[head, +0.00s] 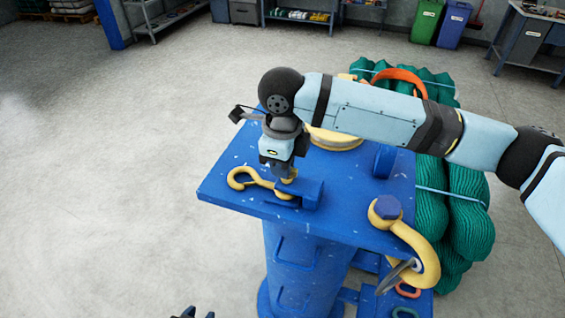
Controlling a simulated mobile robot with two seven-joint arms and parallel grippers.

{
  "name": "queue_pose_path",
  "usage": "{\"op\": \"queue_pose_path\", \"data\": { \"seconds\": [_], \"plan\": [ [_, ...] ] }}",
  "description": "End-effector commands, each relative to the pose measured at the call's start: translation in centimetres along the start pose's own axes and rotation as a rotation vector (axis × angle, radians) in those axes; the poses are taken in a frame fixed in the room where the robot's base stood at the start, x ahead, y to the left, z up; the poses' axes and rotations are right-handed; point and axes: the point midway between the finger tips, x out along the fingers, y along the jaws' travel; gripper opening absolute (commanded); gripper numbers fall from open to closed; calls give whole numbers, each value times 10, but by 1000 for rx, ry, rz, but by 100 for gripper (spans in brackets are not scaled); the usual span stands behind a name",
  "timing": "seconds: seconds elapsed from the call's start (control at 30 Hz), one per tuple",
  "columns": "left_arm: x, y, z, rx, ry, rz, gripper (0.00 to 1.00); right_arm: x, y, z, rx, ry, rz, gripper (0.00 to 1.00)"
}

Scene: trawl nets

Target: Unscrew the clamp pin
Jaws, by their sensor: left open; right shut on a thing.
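A blue clamp block (312,192) sits on the near left part of the blue pedestal top (340,222). A yellow hook (238,183) lies flat with its shank end at the clamp. The clamp pin (290,178) shows as a small yellow piece at the clamp, mostly hidden under my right gripper. My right gripper (282,171) points down from above and is shut on the clamp pin. My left gripper (192,313) is open at the bottom edge; only its dark fingertips show, well away from the pedestal.
A large yellow shackle (425,255) with a blue hex bolt (387,207) hangs at the pedestal's right corner. A yellow round part (335,140) sits behind my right arm. Green net bundles (468,215) stand behind right. The floor at left is clear.

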Motion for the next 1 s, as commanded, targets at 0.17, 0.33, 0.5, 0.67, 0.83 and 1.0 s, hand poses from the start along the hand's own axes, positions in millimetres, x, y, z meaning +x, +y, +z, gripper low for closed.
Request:
{"op": "queue_pose_path", "data": {
  "seconds": [0.17,0.33,0.5,0.67,0.83,1.0],
  "plan": [
    [0,0,1,0,0,0,43,5,3,-1,-2,7,7,0],
    [1,0,1,0,0,0,43,5,2,-1,-1,7,7,32],
    [0,0,1,0,0,0,43,4,1,-1,1,5,4,37],
    [0,0,1,0,-1,0,43,2,1,0,1,3,2,37],
    [1,0,2,1,-1,0,43,-2,0,0,1,1,1,37],
    [4,1,6,15,3,3,43,-26,0,0,1,-1,-1,37]
  ]
}}
